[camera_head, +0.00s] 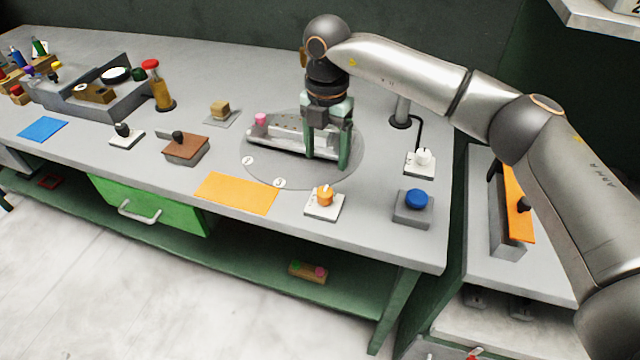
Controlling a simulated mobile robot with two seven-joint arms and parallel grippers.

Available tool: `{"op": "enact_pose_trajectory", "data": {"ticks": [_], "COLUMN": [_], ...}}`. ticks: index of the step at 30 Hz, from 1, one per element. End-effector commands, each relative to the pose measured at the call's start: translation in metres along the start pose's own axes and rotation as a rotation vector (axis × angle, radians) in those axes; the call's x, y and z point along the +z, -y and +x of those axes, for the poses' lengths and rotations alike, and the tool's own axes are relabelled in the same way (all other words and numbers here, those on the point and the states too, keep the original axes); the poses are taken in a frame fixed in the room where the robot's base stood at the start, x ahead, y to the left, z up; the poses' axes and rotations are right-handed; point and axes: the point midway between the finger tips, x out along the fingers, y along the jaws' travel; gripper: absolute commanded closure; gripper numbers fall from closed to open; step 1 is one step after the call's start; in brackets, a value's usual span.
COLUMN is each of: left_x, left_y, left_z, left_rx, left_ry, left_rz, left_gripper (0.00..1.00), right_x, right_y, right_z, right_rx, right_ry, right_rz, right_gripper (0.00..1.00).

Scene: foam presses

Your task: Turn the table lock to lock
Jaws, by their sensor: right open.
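An orange knob (325,196) with a pale pointer stands on a small white plate near the front edge of the table; it looks like the table lock, though no label can be read. Behind it is a round grey turntable (262,174) with numbered white marks. A long grey metal fixture (278,139) lies on the turntable. My right gripper (328,162) points down over the right end of this fixture, behind the orange knob and apart from it. Its green fingers are open; they partly hide the fixture, and contact there cannot be told. My left gripper is not in view.
An orange mat (237,193) lies left of the orange knob.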

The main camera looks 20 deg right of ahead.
Motion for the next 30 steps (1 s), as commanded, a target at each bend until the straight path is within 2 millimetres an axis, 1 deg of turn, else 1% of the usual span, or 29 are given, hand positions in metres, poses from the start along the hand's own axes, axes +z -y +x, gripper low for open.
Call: {"op": "enact_pose_trajectory", "data": {"ticks": [3,9,12,15,20,28,30], "left_x": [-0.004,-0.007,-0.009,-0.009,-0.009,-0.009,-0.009], "left_y": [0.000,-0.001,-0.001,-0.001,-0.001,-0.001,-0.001], "left_z": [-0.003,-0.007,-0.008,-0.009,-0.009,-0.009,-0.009], "left_rx": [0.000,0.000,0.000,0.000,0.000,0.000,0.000], "left_ry": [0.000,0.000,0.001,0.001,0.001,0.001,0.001], "left_rz": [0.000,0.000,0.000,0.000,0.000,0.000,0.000], "left_gripper": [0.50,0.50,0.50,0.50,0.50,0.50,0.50], "right_x": [-0.001,-0.002,-0.002,-0.002,-0.002,-0.002,-0.002], "right_y": [0.001,0.000,0.001,0.000,0.000,-0.001,-0.001], "right_z": [0.025,0.066,0.082,0.093,0.103,0.104,0.104], "right_rx": [-0.005,-0.003,-0.002,0.000,0.001,0.002,0.002], "right_ry": [-0.003,-0.005,-0.004,-0.004,-0.004,-0.004,-0.004], "right_rz": [-0.001,-0.004,-0.003,-0.003,-0.004,-0.004,-0.004], "right_gripper": [0.26,0.26,0.26,0.26,0.26,0.26,0.34]}}
